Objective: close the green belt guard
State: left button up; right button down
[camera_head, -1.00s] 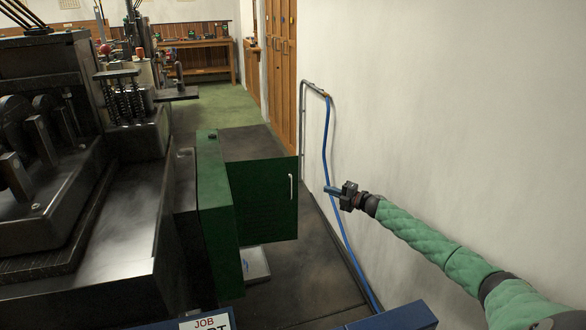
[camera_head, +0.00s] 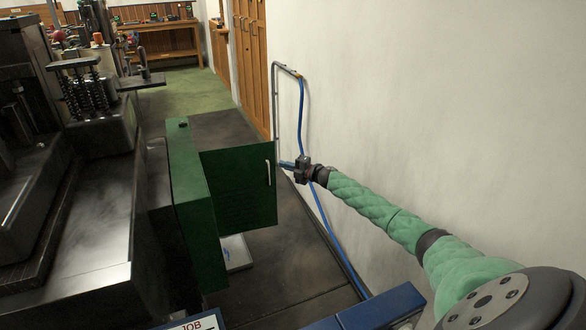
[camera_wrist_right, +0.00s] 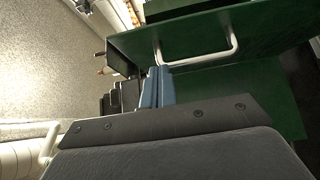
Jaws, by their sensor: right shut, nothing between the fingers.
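The green belt guard (camera_head: 190,195) stands beside the dark machine in the head view. Its green door (camera_head: 235,195) stands open, sticking out to the right toward the wall. A pale bar handle (camera_head: 268,172) is near the door's free edge. My right gripper (camera_head: 282,164), with blue fingers, is shut and empty just right of that edge, close to the handle. In the right wrist view, the shut fingers (camera_wrist_right: 158,72) point at one end of the white handle (camera_wrist_right: 205,58); whether they touch it I cannot tell. My left gripper is not in view.
A white wall (camera_head: 430,90) with a blue hose (camera_head: 301,110) runs along the right. The dark machine (camera_head: 80,240) fills the left. A pale tray (camera_head: 236,252) lies on the floor below the door. A wooden bench (camera_head: 160,40) stands far back.

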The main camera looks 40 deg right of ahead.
aim_at(270, 156)
jog(key=shift+w+d, duration=0.15)
jog(key=shift+w, duration=2.65)
jog(key=shift+d, duration=0.1)
